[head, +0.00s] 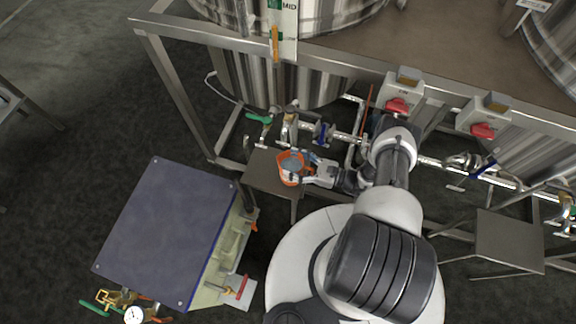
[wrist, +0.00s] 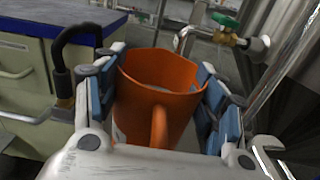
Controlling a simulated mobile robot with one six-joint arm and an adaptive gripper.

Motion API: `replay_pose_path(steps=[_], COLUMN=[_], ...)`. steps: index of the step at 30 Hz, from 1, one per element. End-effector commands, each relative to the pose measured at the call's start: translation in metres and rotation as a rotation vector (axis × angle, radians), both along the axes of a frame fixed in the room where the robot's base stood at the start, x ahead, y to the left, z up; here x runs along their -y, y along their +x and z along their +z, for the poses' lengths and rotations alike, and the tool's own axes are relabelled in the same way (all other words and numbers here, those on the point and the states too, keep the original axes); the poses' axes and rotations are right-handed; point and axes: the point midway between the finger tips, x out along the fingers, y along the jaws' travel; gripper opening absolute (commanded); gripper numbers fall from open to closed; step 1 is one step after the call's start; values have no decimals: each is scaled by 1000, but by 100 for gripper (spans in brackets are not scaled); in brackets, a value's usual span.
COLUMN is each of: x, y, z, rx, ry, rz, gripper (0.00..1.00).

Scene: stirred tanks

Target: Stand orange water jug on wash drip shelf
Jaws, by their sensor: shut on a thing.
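The orange water jug (head: 289,179) is upright, with its open top facing up and liquid visible inside. In the wrist view the jug (wrist: 150,105) sits between the blue pads of my gripper (wrist: 162,92), its handle toward the camera. My gripper (head: 298,165) is shut on the jug's sides. In the head view the jug is over a small steel shelf (head: 262,172) below the left tank. I cannot tell whether its base touches the shelf. No label shows which shelf is the wash drip shelf; another small steel shelf (head: 510,238) stands at the right.
A valve with a green handle (head: 258,117) and a pipe run lie just behind the left shelf; the green handle (wrist: 226,20) also shows in the wrist view. A blue-topped cabinet (head: 165,235) stands at left. A frame post (head: 175,95) rises behind the shelf.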

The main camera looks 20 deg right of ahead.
Motion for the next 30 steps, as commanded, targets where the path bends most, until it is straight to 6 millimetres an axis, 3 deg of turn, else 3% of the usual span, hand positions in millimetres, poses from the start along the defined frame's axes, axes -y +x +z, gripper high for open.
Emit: replay_pose_path(steps=[9, 16, 27, 28, 30], x=[-19, -17, -17, -17, -17], y=[14, 13, 13, 13, 13], z=[-1, -36, -37, -38, -38], rx=[2, 3, 2, 1, 1], ry=[2, 2, 2, 1, 1], rz=[2, -1, -1, -1, -1], gripper=[0, 0, 0, 65, 70])
